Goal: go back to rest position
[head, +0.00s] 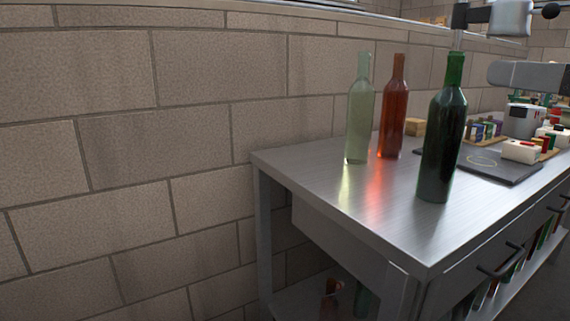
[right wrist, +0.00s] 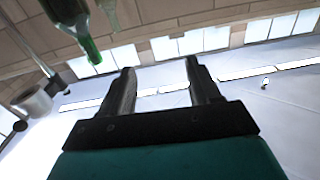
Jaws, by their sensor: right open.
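My right gripper (right wrist: 163,78) shows in the right wrist view, with its two dark fingers spread apart and nothing between them. It is open and empty. I cannot make out either gripper's fingers in the head view. My left gripper is not in view. A dark green bottle (head: 442,135), an amber bottle (head: 393,110) and a pale clear-green bottle (head: 359,112) stand upright and apart on the metal bench (head: 335,185). In the right wrist view, a green bottle (right wrist: 77,25) appears tilted at the upper left, clear of the fingers.
A dark mat (head: 490,167), a grey device (head: 523,120) and small coloured items fill the bench's right side. A grey metal stand (head: 508,18) rises at the upper right. A block wall (head: 160,150) runs along the left. Bottles lie on the lower shelf.

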